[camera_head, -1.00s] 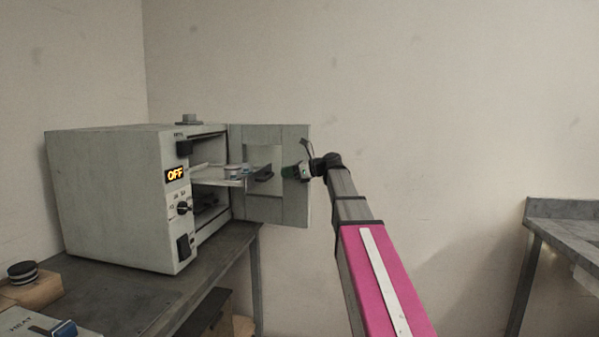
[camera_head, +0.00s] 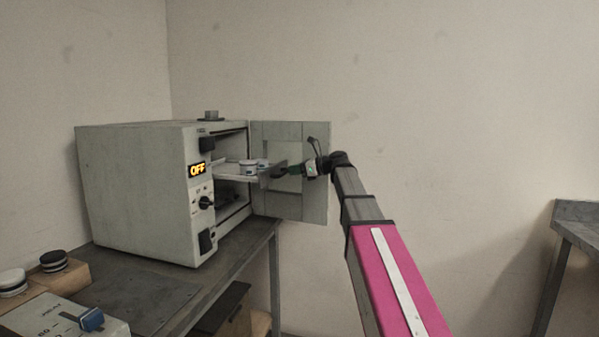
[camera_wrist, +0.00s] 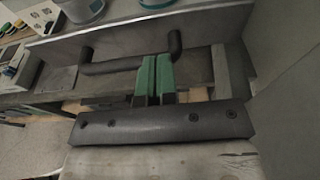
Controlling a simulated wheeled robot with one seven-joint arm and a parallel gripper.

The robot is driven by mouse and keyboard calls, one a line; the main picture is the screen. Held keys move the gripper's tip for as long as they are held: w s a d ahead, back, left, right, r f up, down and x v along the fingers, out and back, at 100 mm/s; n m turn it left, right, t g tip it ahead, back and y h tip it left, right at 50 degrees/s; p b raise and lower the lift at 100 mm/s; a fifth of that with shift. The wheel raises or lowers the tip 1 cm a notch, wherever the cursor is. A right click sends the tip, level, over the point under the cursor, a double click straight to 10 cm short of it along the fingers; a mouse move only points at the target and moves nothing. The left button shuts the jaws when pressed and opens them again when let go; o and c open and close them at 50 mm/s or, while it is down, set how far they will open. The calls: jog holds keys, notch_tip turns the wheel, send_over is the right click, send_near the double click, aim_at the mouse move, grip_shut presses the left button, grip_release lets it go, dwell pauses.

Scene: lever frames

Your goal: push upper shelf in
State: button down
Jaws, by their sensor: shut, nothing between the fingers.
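The upper shelf (camera_head: 232,174) sticks out of the open oven (camera_head: 135,190) on the left and carries small jars (camera_head: 249,166). Its upright front plate bears a dark bar handle (camera_head: 279,171). My gripper (camera_head: 294,169) is shut and empty, with its green fingertips at the handle from the right. In the wrist view the shelf's front plate (camera_wrist: 120,36) crosses the top, and the handle (camera_wrist: 112,67) stands out from it. My gripper (camera_wrist: 157,62) overlaps the right part of the handle there; I cannot tell whether it touches the handle or plate.
The oven door (camera_head: 314,205) stands open behind my gripper. The oven sits on a dark table (camera_head: 150,290) with a control box (camera_head: 60,320) and round knobs on blocks at front left. Another table (camera_head: 580,225) stands far right. The space between is clear.

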aim_at(264, 160)
jog(key=r+x, duration=0.1)
jog(key=x, duration=0.7)
jog(key=r+x, duration=0.2)
jog(key=x, duration=0.7)
jog(key=w+r+x, duration=0.1)
jog(key=r+x, duration=0.1)
jog(key=x, duration=0.7)
jog(key=shift+a+r, duration=0.25)
jog(key=shift+a, duration=0.15)
jog(key=shift+w+a, duration=0.1)
